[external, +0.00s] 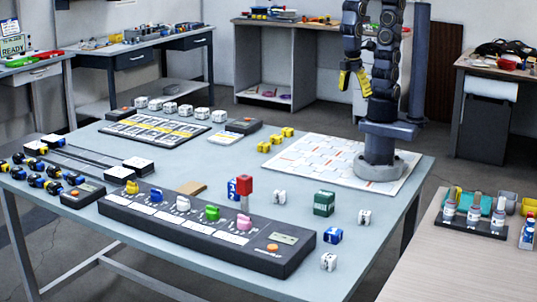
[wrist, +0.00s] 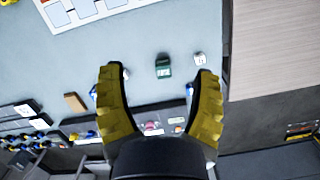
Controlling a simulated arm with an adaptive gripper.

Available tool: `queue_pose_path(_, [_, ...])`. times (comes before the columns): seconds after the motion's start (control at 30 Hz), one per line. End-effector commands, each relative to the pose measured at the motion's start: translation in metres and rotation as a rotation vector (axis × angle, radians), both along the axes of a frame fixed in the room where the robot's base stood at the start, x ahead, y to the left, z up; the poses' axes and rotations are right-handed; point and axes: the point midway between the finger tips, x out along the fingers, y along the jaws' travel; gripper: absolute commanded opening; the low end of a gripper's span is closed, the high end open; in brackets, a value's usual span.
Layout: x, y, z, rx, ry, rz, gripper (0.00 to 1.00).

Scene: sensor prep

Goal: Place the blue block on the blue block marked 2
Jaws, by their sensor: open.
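A blue block (external: 333,235) with white markings lies on the right of the table, near the front edge. Another blue block (external: 233,189) with a white mark stands behind the long dark panel, partly hidden by a red block. I cannot read a 2 on either. In the wrist view, blue patches show beside the left finger (wrist: 93,91) and the right finger (wrist: 190,90), both partly covered. My gripper (external: 354,80) is raised high above the back of the table, well away from both blocks. It is open and empty, also in the wrist view (wrist: 160,72).
A green block (external: 324,203) and white blocks (external: 364,216) stand near the blue block. The red block (external: 245,185) sits high on a pale piece. The long dark panel (external: 200,225) holds coloured pieces. Yellow blocks (external: 276,140) lie beside the patterned mat (external: 320,155).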

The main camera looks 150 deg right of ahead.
Motion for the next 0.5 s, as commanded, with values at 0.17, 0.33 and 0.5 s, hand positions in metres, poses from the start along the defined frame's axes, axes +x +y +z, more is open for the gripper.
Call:
queue_pose_path(0.17, [-0.053,0.02,0.012,-0.006,-0.035,0.238,0.64])
queue_pose_path(0.33, [-0.074,0.025,0.01,0.004,-0.028,0.331,0.64])
queue_pose_path(0.5, [-0.076,0.026,0.01,0.005,-0.029,0.34,0.64])
